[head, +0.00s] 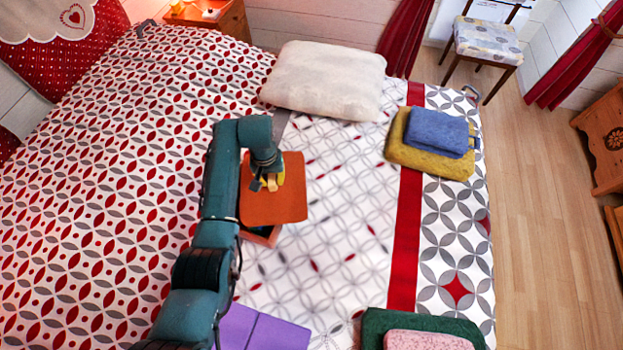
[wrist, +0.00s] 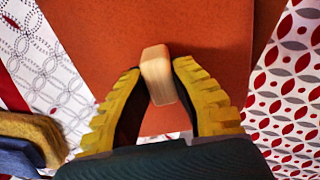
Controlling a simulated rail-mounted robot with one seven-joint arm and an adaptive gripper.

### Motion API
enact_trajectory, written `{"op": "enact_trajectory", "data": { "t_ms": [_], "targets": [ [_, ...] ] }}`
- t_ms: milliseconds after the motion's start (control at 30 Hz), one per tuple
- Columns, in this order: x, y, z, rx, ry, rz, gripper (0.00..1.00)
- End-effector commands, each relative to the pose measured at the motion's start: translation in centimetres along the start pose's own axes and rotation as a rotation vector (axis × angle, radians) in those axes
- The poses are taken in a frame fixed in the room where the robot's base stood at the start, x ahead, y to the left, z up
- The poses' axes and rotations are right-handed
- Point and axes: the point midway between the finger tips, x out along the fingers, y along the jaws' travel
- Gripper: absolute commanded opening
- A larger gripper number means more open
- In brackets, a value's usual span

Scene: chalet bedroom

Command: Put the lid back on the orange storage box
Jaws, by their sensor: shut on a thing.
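The orange lid (head: 285,208) is a flat square with a pale wooden handle. My gripper (head: 268,183) is over the lid, shut on the handle, which shows between its yellow fingers in the wrist view (wrist: 158,78). The orange storage box (head: 262,236) sits on the bed under the lid. Only a part of it shows past the lid's near edge; the rest is hidden by the lid and my arm. I cannot tell how large the gap between lid and box is.
A cream pillow (head: 325,80) lies behind the lid. Blue cloth (head: 438,131) on a yellow folded cloth (head: 415,158) lies at the right. A purple folded item (head: 265,330) and a pink cloth on green (head: 425,340) lie at the front. The patterned bed between is clear.

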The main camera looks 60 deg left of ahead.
Motion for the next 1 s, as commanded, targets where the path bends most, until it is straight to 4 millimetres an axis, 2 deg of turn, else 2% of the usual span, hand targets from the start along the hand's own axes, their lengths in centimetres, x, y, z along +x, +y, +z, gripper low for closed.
{"op": "enact_trajectory", "data": {
  "t_ms": [33,100,233,467,800,1000],
  "targets": [
    [-2.0,-2.2,-0.3,-0.040,0.000,0.001,0.00],
    [-2.2,-4.3,-0.4,-0.078,-0.001,0.001,0.00],
    [-2.1,-6.2,-0.4,-0.113,0.000,0.001,0.00],
    [-0.6,-6.5,-0.4,-0.118,0.001,0.000,0.00],
    [3.0,-6.4,-0.4,-0.117,0.002,0.000,0.00],
    [4.4,-6.4,-0.5,-0.117,0.001,0.000,0.00]
  ]
}}
